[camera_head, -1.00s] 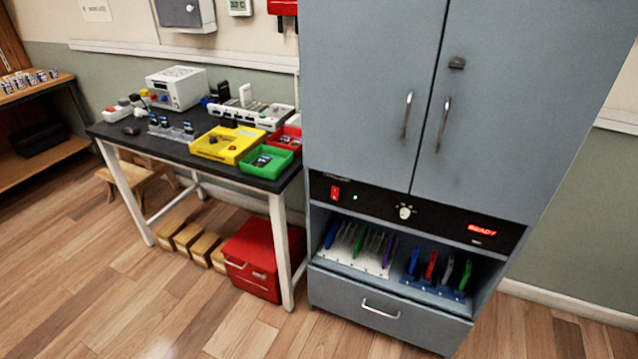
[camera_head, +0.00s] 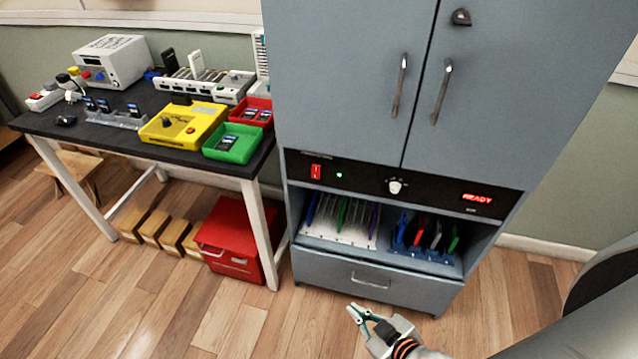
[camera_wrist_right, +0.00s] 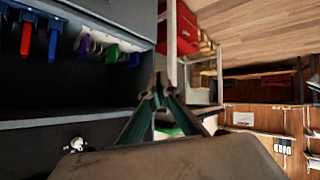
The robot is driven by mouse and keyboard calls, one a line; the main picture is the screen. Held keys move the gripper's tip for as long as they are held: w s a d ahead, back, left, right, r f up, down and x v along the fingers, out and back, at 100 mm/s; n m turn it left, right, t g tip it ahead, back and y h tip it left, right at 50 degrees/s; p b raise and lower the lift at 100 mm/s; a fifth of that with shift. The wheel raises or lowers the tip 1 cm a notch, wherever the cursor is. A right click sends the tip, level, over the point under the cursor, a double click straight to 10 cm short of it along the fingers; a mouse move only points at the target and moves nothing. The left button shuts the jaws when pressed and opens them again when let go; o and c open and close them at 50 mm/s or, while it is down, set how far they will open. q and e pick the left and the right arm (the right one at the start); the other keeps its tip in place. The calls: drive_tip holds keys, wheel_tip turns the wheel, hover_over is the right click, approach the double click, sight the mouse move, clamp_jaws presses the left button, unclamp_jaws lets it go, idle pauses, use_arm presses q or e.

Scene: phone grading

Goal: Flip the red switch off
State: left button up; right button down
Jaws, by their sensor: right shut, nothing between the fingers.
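The red switch (camera_head: 316,171) is on the black control panel (camera_head: 365,183) of the grey cabinet, left of a small green light (camera_head: 339,175). My right gripper (camera_head: 354,311) is low in front of the cabinet's drawer, below and apart from the switch. Its fingers are shut and empty. In the right wrist view its fingertips (camera_wrist_right: 160,82) meet, and the panel's knob (camera_wrist_right: 77,143) shows at lower left. I cannot make out the switch in that view. My left gripper is not in view.
A white knob (camera_head: 394,186) and a lit READY display (camera_head: 477,198) share the panel. Phone racks sit in the shelf below. The worktable (camera_head: 120,137) with trays and a red chest (camera_head: 235,225) are to the left. Floor before the cabinet is open.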

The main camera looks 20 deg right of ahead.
sight(312, 175)
use_arm(q)
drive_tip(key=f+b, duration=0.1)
drive_tip(key=b, duration=0.1)
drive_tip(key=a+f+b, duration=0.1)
drive_tip(key=b, duration=0.1)
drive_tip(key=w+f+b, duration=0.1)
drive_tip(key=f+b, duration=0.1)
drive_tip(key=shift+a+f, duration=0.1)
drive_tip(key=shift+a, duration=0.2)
use_arm(e)
drive_tip(key=w+r+n+t, duration=0.5)
drive_tip(key=w+r+n, duration=0.9)
drive_tip(key=w+r, duration=0.2)
drive_tip(key=shift+w+d+r+t, duration=0.15)
drive_tip(key=shift+w+d+t, duration=0.15)
drive_tip(key=shift+w, duration=0.65)
